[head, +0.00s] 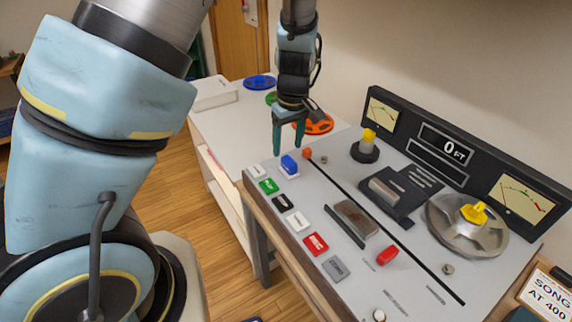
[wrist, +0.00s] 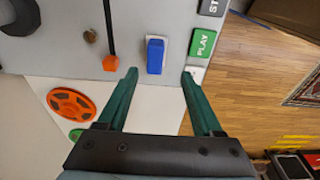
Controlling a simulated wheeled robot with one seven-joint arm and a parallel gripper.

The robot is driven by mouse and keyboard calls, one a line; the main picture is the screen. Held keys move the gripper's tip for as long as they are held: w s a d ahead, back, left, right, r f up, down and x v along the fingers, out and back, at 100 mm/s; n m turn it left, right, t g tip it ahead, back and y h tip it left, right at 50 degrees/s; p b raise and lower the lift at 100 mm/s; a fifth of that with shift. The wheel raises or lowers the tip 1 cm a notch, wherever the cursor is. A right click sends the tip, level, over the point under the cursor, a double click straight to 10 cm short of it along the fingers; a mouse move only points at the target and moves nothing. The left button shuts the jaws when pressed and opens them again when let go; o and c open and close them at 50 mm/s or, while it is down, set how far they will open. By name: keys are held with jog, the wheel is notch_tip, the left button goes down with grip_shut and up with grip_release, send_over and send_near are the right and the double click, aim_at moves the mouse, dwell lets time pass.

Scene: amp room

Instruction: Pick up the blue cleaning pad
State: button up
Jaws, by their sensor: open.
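The blue cleaning pad (head: 289,165) is a small blue block on the grey tape machine panel (head: 331,222), near its back left corner beside the green button. In the wrist view the blue pad (wrist: 155,56) stands on a pale base, ahead of and between my fingertips. My gripper (head: 288,145) has green fingers and hangs above that corner of the panel. In the wrist view my gripper (wrist: 158,75) is open, with nothing between its fingers. I cannot tell the exact height gap to the pad.
A green PLAY button (wrist: 202,43) is right of the pad in the wrist view, and an orange knob (wrist: 111,63) is left. An orange reel (head: 313,124) and a blue reel (head: 260,82) lie on the white table behind. A meter board (head: 455,150) rises along the panel's right side.

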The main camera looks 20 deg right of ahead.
aim_at(289, 160)
jog(key=shift+w+d+f+p, duration=0.15)
jog(key=shift+f+p, duration=0.2)
jog(key=shift+f, duration=0.85)
jog(key=shift+w+d+f+p, duration=0.1)
jog(key=shift+f+p, duration=0.2)
jog(key=shift+f, duration=0.9)
jog(key=shift+w+d+f+p, duration=0.15)
jog(key=shift+f+p, duration=0.2)
jog(key=shift+f, duration=0.85)
jog(key=shift+c, duration=0.4)
grip_shut()
